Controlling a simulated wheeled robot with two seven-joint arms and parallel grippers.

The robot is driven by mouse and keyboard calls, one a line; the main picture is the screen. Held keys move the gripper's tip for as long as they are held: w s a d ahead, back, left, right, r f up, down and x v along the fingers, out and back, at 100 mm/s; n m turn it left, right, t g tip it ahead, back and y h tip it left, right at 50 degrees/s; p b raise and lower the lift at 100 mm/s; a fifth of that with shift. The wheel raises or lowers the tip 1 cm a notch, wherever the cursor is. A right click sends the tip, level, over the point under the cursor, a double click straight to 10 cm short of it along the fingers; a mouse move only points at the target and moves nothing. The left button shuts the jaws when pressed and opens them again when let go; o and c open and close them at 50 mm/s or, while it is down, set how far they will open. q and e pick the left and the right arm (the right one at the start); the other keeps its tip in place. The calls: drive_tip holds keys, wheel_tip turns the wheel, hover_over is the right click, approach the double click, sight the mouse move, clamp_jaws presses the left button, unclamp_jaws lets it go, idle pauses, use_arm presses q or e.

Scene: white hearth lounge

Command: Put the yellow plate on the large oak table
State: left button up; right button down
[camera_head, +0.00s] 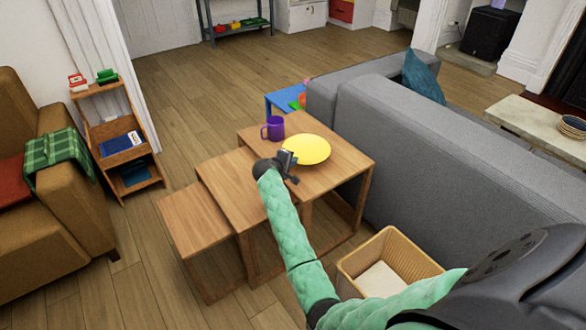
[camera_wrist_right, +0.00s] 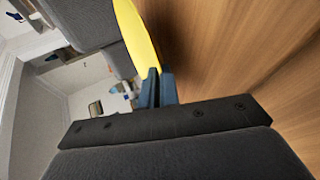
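The yellow plate (camera_head: 309,148) is flat over the top of the large oak table (camera_head: 346,162), the tallest of the three nested tables. My right gripper (camera_head: 289,160) is at the plate's near left rim. In the right wrist view, its two fingers (camera_wrist_right: 157,88) are close together on the rim of the yellow plate (camera_wrist_right: 136,36), with the oak top (camera_wrist_right: 235,50) beside it. A dark shadow lies between plate and wood, and I cannot tell whether the plate touches the table. My left gripper is not in view.
A purple mug (camera_head: 275,128) stands on the large table's back left part. Two lower oak tables (camera_head: 200,218) step down to the left. A grey sofa (camera_head: 420,150) stands close on the right. A wicker basket (camera_head: 388,262) is on the floor in front.

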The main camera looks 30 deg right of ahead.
sight(293, 173)
wheel_tip(293, 173, down, 3)
drive_tip(key=shift+f, duration=0.2)
drive_tip(key=c, duration=2)
unclamp_jaws()
drive_tip(key=shift+f, duration=0.1)
drive_tip(key=shift+o, duration=0.3)
